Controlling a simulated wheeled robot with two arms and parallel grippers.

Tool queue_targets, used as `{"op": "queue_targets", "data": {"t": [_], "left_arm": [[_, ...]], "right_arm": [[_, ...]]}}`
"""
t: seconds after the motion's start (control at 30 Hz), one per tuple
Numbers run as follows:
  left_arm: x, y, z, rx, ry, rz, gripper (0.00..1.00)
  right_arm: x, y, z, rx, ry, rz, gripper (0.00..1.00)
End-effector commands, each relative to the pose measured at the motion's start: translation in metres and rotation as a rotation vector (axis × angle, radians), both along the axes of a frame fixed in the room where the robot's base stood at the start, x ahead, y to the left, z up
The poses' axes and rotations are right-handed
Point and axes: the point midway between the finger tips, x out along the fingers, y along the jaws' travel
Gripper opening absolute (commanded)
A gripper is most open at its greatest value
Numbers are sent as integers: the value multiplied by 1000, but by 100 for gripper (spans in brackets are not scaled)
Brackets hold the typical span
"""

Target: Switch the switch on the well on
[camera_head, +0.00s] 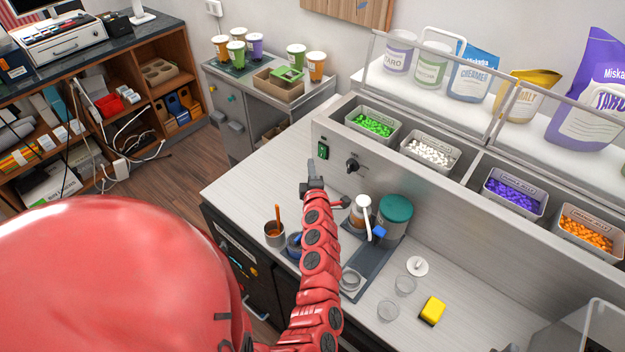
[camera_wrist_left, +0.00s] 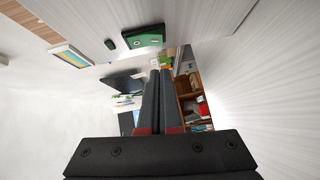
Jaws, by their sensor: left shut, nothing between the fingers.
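The green switch (camera_head: 323,152) in a dark frame sits on the upright metal panel at the back of the counter, left of a black knob (camera_head: 352,166). In the left wrist view the switch (camera_wrist_left: 145,38) shows above and slightly left of the fingertips. My left gripper (camera_head: 312,166) is just below and left of the switch in the head view, and a gap shows in the wrist view. Its two dark fingers (camera_wrist_left: 161,73) are together and empty. Whether the switch is on or off I cannot tell. My right gripper is not in view.
Bins of green (camera_head: 374,125), white (camera_head: 430,152), purple (camera_head: 513,192) and orange toppings line the panel top. A teal-lidded container (camera_head: 396,209) and a white-topped dispenser (camera_head: 361,205) stand right of my arm. A cup with an orange handle (camera_head: 274,234) stands left. The counter's left end is clear.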

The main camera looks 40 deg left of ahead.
Motion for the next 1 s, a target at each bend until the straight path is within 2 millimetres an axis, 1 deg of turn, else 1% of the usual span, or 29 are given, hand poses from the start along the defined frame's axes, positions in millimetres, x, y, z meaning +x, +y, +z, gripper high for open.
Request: {"op": "queue_targets", "data": {"t": [0.03,0.1,0.3,0.7,0.77,0.87,1.0], "left_arm": [[9,-5,-5,2,1,-9,0],[18,-5,-4,2,-2,-8,0],[31,-6,-6,-1,-1,-5,0],[34,-6,-6,-1,-1,-3,0],[34,-6,-7,-1,-3,-3,0],[35,-6,-12,-2,-25,-2,0],[39,-6,-19,-7,-92,-2,0]], "right_arm": [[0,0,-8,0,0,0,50],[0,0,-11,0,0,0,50],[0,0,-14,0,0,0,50],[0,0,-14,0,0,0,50],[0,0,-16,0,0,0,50],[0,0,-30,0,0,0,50],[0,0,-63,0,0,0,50]]}}
